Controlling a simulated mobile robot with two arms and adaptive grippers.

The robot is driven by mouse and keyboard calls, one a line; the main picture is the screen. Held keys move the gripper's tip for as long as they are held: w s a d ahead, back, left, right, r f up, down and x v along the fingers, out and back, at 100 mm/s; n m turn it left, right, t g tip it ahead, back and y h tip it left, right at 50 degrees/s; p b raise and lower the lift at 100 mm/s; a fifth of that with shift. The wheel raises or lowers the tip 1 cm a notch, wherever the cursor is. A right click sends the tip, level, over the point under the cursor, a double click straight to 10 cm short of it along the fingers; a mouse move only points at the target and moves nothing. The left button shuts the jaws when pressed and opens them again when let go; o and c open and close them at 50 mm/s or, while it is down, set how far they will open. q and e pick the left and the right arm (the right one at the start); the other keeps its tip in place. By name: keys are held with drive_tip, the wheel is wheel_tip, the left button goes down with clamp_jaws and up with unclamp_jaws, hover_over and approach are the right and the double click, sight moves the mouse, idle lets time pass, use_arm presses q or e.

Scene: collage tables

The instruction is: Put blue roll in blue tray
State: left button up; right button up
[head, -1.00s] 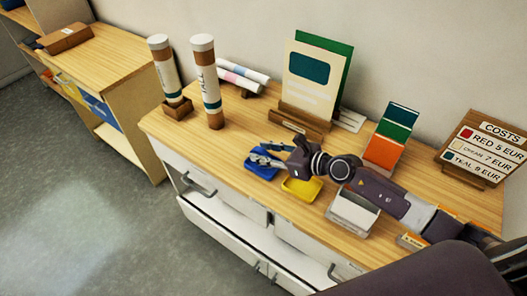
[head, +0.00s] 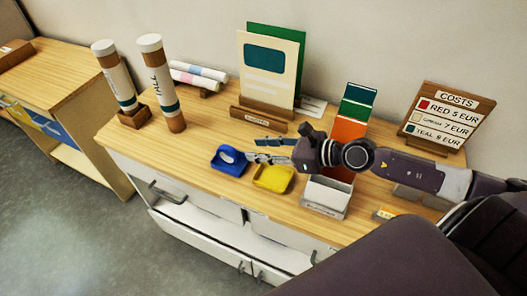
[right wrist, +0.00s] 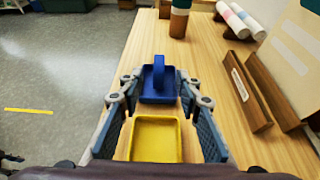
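The blue tray (head: 229,170) lies on the wooden tabletop. A rounded blue piece, which looks like the blue roll (head: 232,154), stands in it. In the right wrist view the roll (right wrist: 158,72) rises upright from the blue tray (right wrist: 158,98). My right gripper (head: 258,149) is open and empty, just right of the blue tray and over the yellow tray (head: 272,180). In the right wrist view its fingers (right wrist: 159,88) are spread wide, with the yellow tray (right wrist: 156,158) between them. My left gripper is not in view.
A card stand (head: 258,126) is behind the gripper. Two tall tubes (head: 162,85) stand at the left. A white box (head: 327,196) and a costs sign (head: 444,118) are to the right. Bare tabletop (head: 190,146) lies left of the blue tray.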

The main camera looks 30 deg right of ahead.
drive_tip(key=shift+s+d+r, duration=0.25)
drive_tip(key=shift+s, duration=0.15)
idle(0.3)
